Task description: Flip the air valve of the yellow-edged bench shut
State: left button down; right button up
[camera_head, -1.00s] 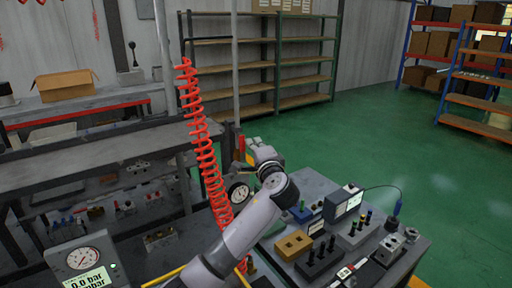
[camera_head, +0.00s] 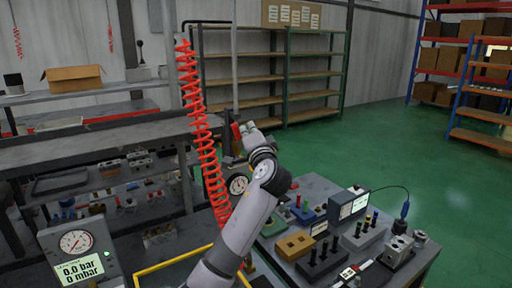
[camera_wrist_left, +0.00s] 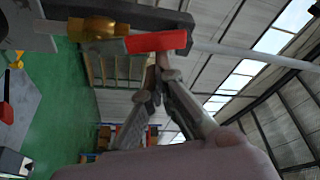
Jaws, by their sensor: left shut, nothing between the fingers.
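The air valve's red lever (camera_head: 236,131) stands at the post beside a red coiled hose (camera_head: 207,150). In the left wrist view the red lever (camera_wrist_left: 155,41) reaches sideways from a brass valve body (camera_wrist_left: 97,28). My left gripper (camera_head: 245,127) is shut and empty, right at the lever. In the wrist view its fingertips (camera_wrist_left: 163,66) are just below the lever's end; I cannot tell whether they touch it. A yellow edge (camera_head: 175,262) shows at the bottom, partly hidden by my left arm. My right gripper is not in view.
A round gauge (camera_head: 238,184) sits below the valve. A display (camera_head: 80,255) at the lower left reads 0.0 bar. A bench (camera_head: 318,190) with valve blocks and instruments is right of my arm. Grey benches stand left; green floor (camera_head: 380,140) is free behind.

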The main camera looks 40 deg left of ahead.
pick_arm(q)
jog(key=s+a+f+n+g+y+b, duration=0.1)
jog(key=s+n+y+b, duration=0.1)
jog(key=n+b, duration=0.3)
jog(key=s+a+f+n+g+y+b, duration=0.1)
jog(key=n+b, duration=0.5)
jog(key=b, duration=0.7)
jog(key=shift+s+a+f+y, duration=0.35)
jog(key=shift+s+f, duration=0.4)
jog(key=shift+s, duration=0.55)
jog(key=shift+b, duration=0.35)
